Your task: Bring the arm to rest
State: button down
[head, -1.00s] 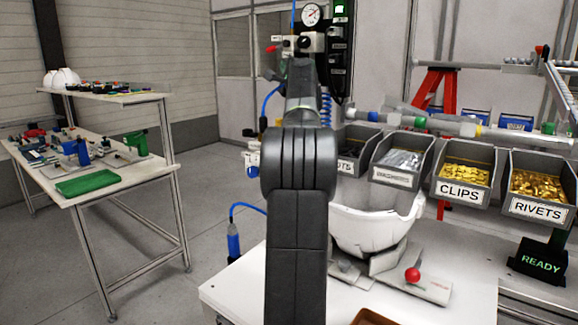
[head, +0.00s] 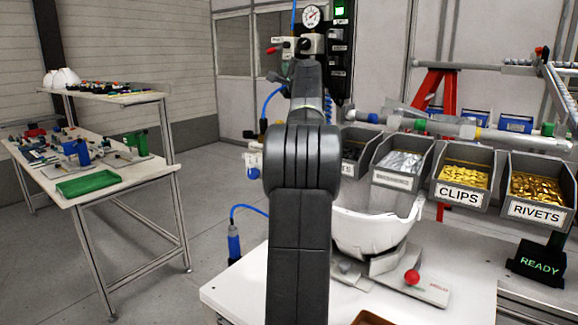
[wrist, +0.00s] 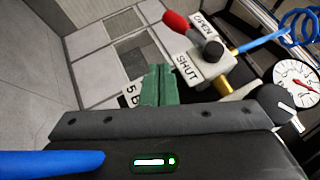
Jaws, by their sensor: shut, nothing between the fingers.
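My gripper (wrist: 157,86) shows in the wrist view as two green fingers pressed together with nothing between them. In the head view the valve's red tip (head: 271,50) shows left of the arm, near a pressure gauge (head: 312,15).
A white helmet shell (head: 370,232) sits in a fixture on the bench (head: 235,293), right of my arm. Parts bins (head: 461,185) stand behind it. A side table (head: 130,187) is at left, with open floor between. A coiled blue hose (wrist: 300,22) hangs near the gauge.

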jog(key=s+a+f+b, duration=0.2)
jog(key=s+b, duration=0.4)
jog(key=s, duration=0.3)
jog(key=d+p+x, duration=0.1)
jog(key=p+x, duration=0.4)
jog(key=x, duration=0.3)
jog(key=s+d+n+g+p, duration=0.3)
jog(key=d+p, duration=0.4)
jog(key=p, duration=0.5)
jog(key=shift+r+g+h, duration=0.15)
jog(key=shift+g+h, duration=0.15)
jog(key=shift+g, duration=0.1)
